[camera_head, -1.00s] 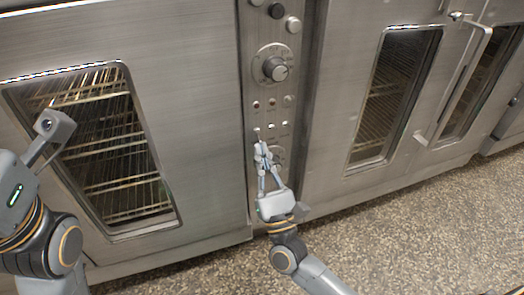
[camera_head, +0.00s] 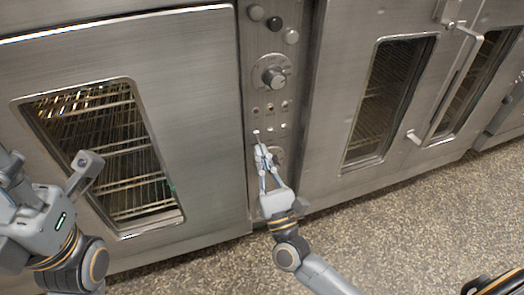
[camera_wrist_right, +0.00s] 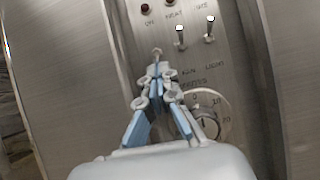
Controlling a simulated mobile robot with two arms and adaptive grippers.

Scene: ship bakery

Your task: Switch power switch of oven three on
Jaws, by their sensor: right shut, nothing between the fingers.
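The oven control panel (camera_head: 262,90) is a narrow metal strip between two oven doors. A row of small toggle switches sits on it below the lamps. The leftmost toggle (camera_head: 257,132), which I take as the power switch, also shows in the right wrist view (camera_wrist_right: 157,52); its label is hidden. My right gripper (camera_head: 260,148) is shut and empty, its fingertips (camera_wrist_right: 158,69) just below that toggle; I cannot tell whether they touch. Two other toggles, at the middle (camera_wrist_right: 181,36) and right (camera_wrist_right: 210,28), stand upward. My left gripper (camera_head: 50,170) is open and empty at the left.
A large round knob (camera_head: 274,76) is above the switches. A timer dial (camera_wrist_right: 207,122) is below them, partly behind my right gripper. The left oven door (camera_head: 200,110) and right oven doors (camera_head: 330,130) are shut. The speckled floor (camera_head: 400,220) is clear in front.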

